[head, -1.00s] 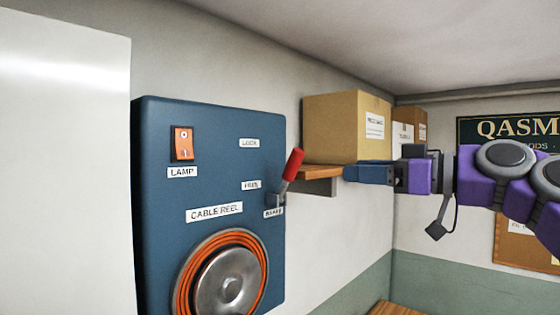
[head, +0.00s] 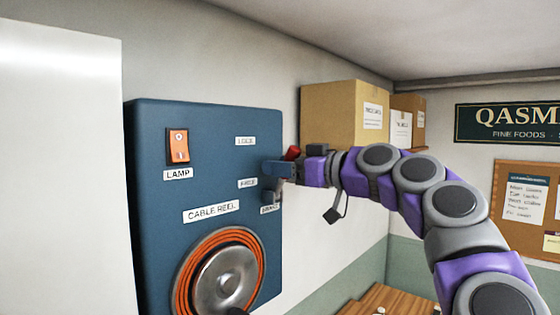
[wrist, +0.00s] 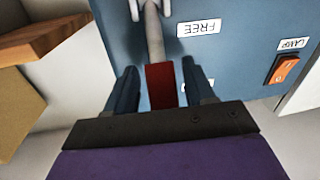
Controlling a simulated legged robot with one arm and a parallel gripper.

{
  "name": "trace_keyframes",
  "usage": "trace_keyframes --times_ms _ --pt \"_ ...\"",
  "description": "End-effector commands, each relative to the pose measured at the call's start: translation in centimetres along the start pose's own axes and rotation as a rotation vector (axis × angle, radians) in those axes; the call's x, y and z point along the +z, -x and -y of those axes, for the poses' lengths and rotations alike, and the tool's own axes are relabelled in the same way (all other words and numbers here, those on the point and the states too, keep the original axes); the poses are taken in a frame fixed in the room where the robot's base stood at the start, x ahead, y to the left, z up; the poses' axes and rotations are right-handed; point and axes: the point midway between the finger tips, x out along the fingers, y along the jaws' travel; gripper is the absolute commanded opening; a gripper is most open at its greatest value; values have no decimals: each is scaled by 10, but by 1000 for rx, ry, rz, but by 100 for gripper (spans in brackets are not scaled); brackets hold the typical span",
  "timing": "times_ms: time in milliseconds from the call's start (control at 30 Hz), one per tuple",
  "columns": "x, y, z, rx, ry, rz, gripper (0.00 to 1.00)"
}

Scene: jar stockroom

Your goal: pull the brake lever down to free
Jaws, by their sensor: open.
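The brake lever has a red grip (head: 293,153) and a grey shaft. It stands at the right edge of the blue cable reel panel (head: 150,240), pointing up from its pivot in the head view. My gripper (head: 270,168) is at the lever and hides much of it there. In the wrist view the red grip (wrist: 162,86) lies between the two fingers of my open gripper (wrist: 158,74), with gaps at its sides. The FREE label (wrist: 198,27) is beside the shaft. The LOCK label (head: 245,141) is higher on the panel.
An orange lamp switch (head: 178,146) is at the panel's upper left. The cable reel (head: 222,278) is below. Cardboard boxes (head: 340,112) sit on a wall shelf just right of the lever, behind my arm. A pale upright surface (head: 60,170) is at the left.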

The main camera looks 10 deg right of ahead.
Motion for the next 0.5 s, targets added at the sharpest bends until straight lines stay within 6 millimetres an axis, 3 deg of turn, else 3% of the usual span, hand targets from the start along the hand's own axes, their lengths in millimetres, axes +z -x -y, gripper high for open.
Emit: trace_keyframes --times_ms 367,500 --pt "0 -9 3 0 2 2 54" --pt "0 -9 3 0 2 2 40"
